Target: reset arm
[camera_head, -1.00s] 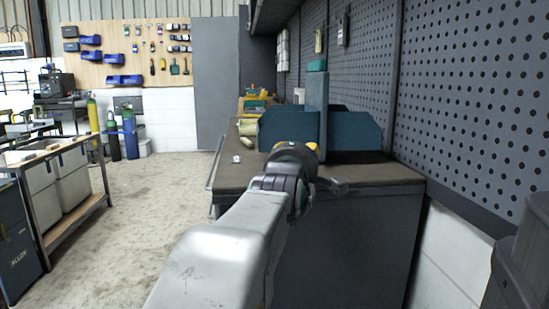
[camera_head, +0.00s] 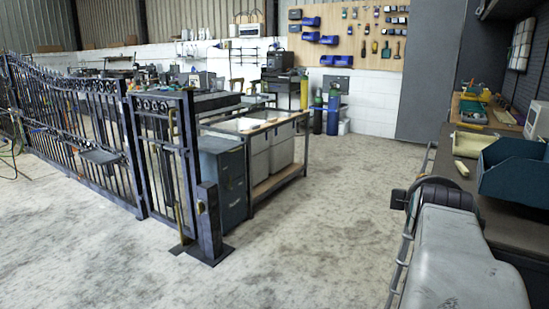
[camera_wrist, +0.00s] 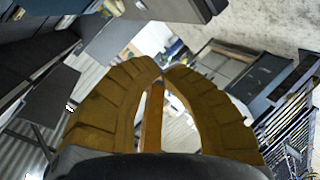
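My gripper (camera_wrist: 163,72) shows in the wrist view with two curved yellow-brown fingers. Their tips meet or nearly meet, so it looks shut. A thin orange-brown bar (camera_wrist: 152,115) shows in the gap behind the tips; I cannot tell whether it is part of the gripper. In the head view my grey arm reaches in from the lower right beside the workbench, and the fingers are hidden. The dark scroll gate (camera_head: 85,125) stands at the left of the head view, apart from my arm. Its narrow right section (camera_head: 160,150) has yellow upright bars and stands beside a short post (camera_head: 208,222).
The workbench (camera_head: 520,228) with a blue-green bin (camera_head: 515,172) lies close at the right. A table with pale boxes (camera_head: 270,150) and a dark cabinet (camera_head: 224,185) stands behind the post. The floor (camera_head: 325,220) between gate and bench is clear.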

